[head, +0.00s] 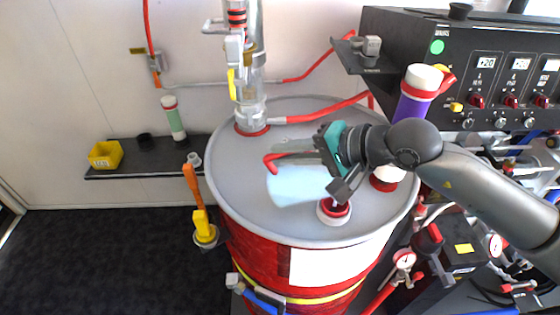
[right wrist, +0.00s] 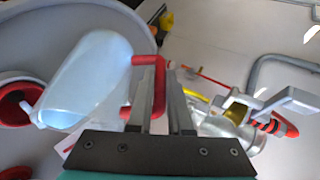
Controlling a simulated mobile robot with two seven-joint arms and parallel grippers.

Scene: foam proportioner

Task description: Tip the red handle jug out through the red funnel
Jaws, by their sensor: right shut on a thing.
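The jug (head: 297,187) is pale translucent blue with a red handle (head: 272,163). It is tipped far over above the grey drum top, with its mouth end toward the red funnel (head: 335,210). My right gripper (head: 285,153) is shut on the red handle. In the right wrist view the jug (right wrist: 92,78) slants down left from the handle (right wrist: 150,62) between my fingers (right wrist: 160,92). Its narrow end lies over or beside a red-rimmed opening (right wrist: 14,100). I cannot tell whether liquid is flowing. My left gripper is not in view.
The red drum (head: 258,250) carries a clear pump column (head: 250,90) at the back and a purple-banded bottle (head: 414,95) at right. A black control panel (head: 490,65) stands at right. A shelf with a yellow bin (head: 105,155) is at left.

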